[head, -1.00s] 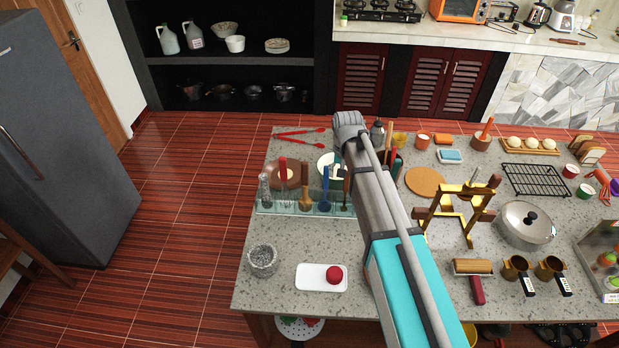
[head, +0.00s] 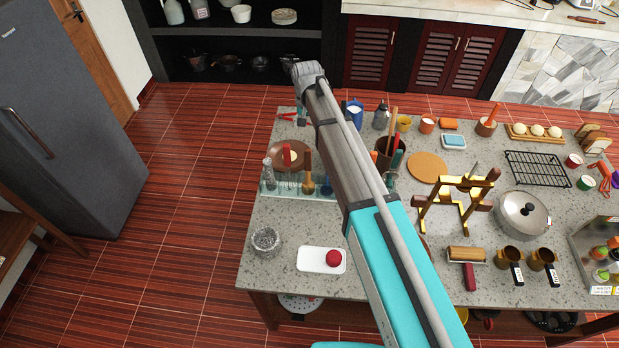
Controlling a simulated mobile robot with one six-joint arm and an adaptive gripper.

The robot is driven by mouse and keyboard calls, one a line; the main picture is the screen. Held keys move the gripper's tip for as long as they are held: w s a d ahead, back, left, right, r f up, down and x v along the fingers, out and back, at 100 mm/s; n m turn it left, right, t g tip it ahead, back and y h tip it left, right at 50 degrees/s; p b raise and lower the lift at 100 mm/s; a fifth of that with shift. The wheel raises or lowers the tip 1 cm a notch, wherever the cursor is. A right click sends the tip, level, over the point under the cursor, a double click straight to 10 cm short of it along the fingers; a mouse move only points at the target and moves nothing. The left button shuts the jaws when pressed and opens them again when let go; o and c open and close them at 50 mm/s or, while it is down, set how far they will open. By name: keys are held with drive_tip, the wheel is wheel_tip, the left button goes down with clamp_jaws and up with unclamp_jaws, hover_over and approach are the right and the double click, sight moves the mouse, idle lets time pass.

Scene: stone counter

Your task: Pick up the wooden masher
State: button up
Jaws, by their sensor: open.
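A brown wooden tool with a thin handle and a wider lower end, which looks like the wooden masher (head: 307,176), stands upright in a clear rack (head: 268,189) at the left of the stone counter. A red-handled tool and a clear glass piece stand to its left. A blue tool to its right is mostly hidden by my arm. My arm crosses the picture from the bottom up to a grey joint at top centre. My gripper does not show in this view, so its place relative to the masher cannot be seen.
A brown plate (head: 279,153) lies behind the rack. A grey stone cup (head: 266,240) and a white tray (head: 308,260) with a red ball stand in front. A brown crock (head: 383,162) of utensils and a yellow-brown stand (head: 424,208) are to the right.

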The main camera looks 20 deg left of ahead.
sight(308, 150)
drive_tip(key=shift+f+b, duration=4.25)
drive_tip(key=shift+f, duration=0.05)
drive_tip(key=shift+f, duration=0.1)
drive_tip(key=shift+d+f+b, duration=0.1)
drive_tip(key=shift+f+b, duration=2.4)
drive_tip(key=shift+b, duration=0.1)
clamp_jaws()
